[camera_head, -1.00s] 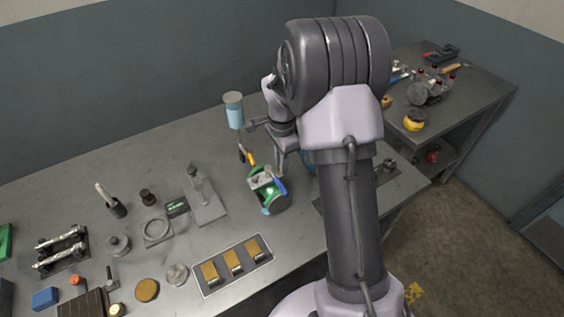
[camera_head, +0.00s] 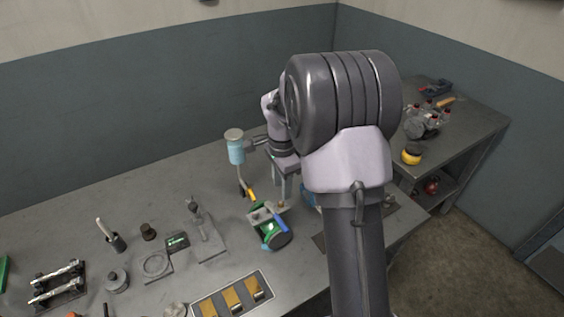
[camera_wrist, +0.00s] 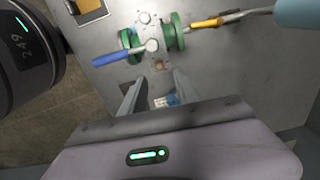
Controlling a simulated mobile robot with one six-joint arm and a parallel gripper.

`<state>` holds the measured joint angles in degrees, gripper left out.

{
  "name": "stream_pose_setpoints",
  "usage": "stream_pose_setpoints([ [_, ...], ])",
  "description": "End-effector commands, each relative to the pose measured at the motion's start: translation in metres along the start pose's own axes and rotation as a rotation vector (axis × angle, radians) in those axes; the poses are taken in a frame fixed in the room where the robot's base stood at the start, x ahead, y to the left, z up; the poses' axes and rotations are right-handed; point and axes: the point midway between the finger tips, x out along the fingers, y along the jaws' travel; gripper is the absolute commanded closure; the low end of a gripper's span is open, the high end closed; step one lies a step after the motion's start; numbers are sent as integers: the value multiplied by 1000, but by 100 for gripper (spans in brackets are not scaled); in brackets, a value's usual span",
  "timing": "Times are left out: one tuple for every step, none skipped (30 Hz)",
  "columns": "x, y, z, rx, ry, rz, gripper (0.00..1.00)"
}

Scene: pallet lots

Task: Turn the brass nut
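A small brass-coloured piece, which looks like the brass nut (camera_wrist: 160,64), sits on a small plate in the wrist view, beside a green fitting (camera_wrist: 130,42) with a blue-handled lever (camera_wrist: 112,56). In the head view the brass piece (camera_head: 281,204) shows small, just below my fingertips. My gripper (camera_wrist: 154,76) is open and empty, its two fingers apart and pointing down towards the nut. In the head view my gripper (camera_head: 283,195) is partly hidden by my arm. I cannot tell the exact gap between fingertips and nut; the fingers do not grip it.
A yellow-handled lever (camera_wrist: 207,22) lies close on the right in the wrist view. A light blue cup-like part (camera_head: 236,152) stands left of my gripper. A tray with brass blocks (camera_head: 262,277) lies at the bench front. A second bench (camera_head: 485,115) stands right.

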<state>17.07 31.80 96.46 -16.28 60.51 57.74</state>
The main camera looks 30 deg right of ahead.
Motion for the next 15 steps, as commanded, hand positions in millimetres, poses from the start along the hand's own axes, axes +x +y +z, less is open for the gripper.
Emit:
stream_pose_setpoints([
  [-24,-1,0,0,1,-5,63],
  [-34,-1,0,0,1,-5,63],
  [-48,-1,0,0,1,-5,63],
  [-57,-1,0,0,2,-5,63],
  [-66,-1,0,0,1,-4,63],
  [-77,-1,0,0,0,-4,63],
  [-84,-1,0,0,1,-4,63],
  [-91,-1,0,0,1,-3,63],
  [-98,-1,0,0,1,-3,63],
  [-103,0,0,0,0,-2,63],
  [-107,0,0,-1,0,-2,63],
  [-112,0,0,0,0,-2,63],
  [-114,0,0,0,0,-2,63],
  [-115,0,0,0,0,-2,63],
  [-117,0,0,0,1,-2,63],
])
